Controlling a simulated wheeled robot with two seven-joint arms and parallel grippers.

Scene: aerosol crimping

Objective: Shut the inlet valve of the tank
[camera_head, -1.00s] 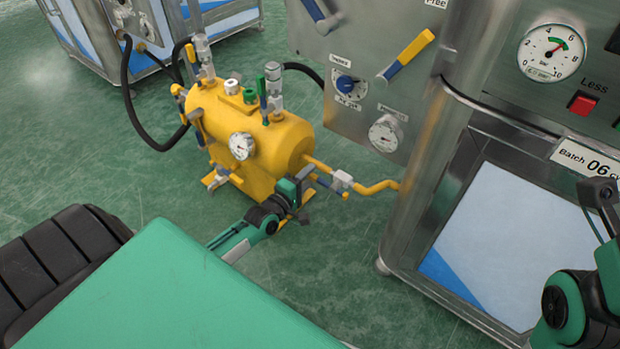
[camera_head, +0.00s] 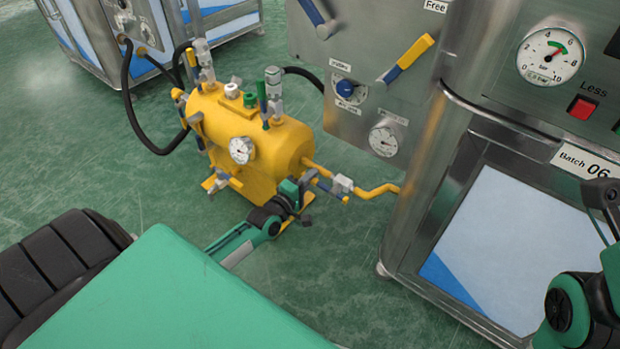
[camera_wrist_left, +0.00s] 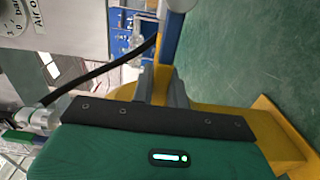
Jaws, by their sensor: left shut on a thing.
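The yellow tank (camera_head: 272,160) stands on the floor left of the steel machine. A yellow pipe (camera_head: 375,192) runs from its right end to the machine, with a pale valve body (camera_head: 342,184) on it. A lever with a blue shaft (camera_head: 325,187) and yellow end lies by this valve. My left gripper (camera_head: 307,183) is at the tank's lower right end, shut on the lever. In the left wrist view its grey fingers (camera_wrist_left: 161,88) close around a yellow part, with the blue shaft (camera_wrist_left: 171,38) beyond. My right arm shows at the right edge; its fingertips are not visible.
The machine's panel has a blue-yellow lever (camera_head: 405,60), a blue knob (camera_head: 346,88) and a gauge (camera_head: 384,140). Black hoses (camera_head: 133,115) run behind the tank. The green floor (camera_head: 340,265) in front is clear.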

